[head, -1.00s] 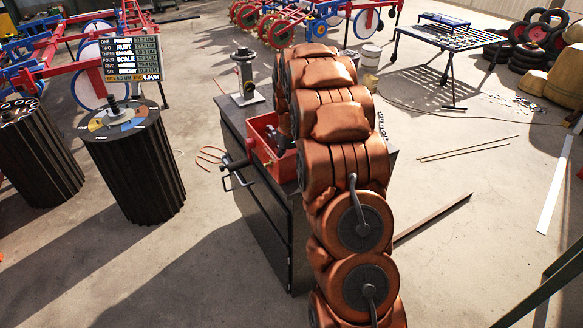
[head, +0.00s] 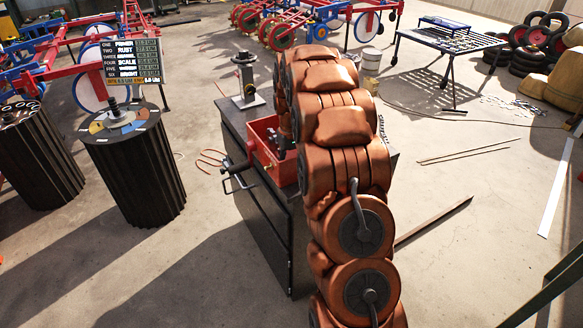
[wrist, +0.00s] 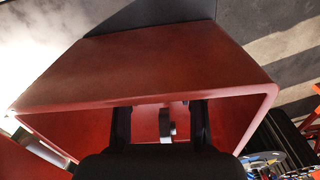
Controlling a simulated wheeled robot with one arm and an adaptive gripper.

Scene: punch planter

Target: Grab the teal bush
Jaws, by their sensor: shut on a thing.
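The red open box (head: 262,134) stands on the dark cabinet, left of my arm in the head view. In the wrist view its red wall (wrist: 140,68) fills much of the picture. My gripper (wrist: 160,108) has its two dark fingers at the box opening. It is shut on a small ring-like part (wrist: 167,124), which I take as the bush. The part looks dark grey in shadow, and no teal shows on it. In the head view my arm hides much of the box's right side, and the bush cannot be made out.
The dark cabinet (head: 266,225) has a handle at its left. A small stand (head: 247,82) is on its back edge. A dark fluted drum (head: 134,175) with a coloured disc (head: 119,121) stands left. Open floor lies between the drum and cabinet.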

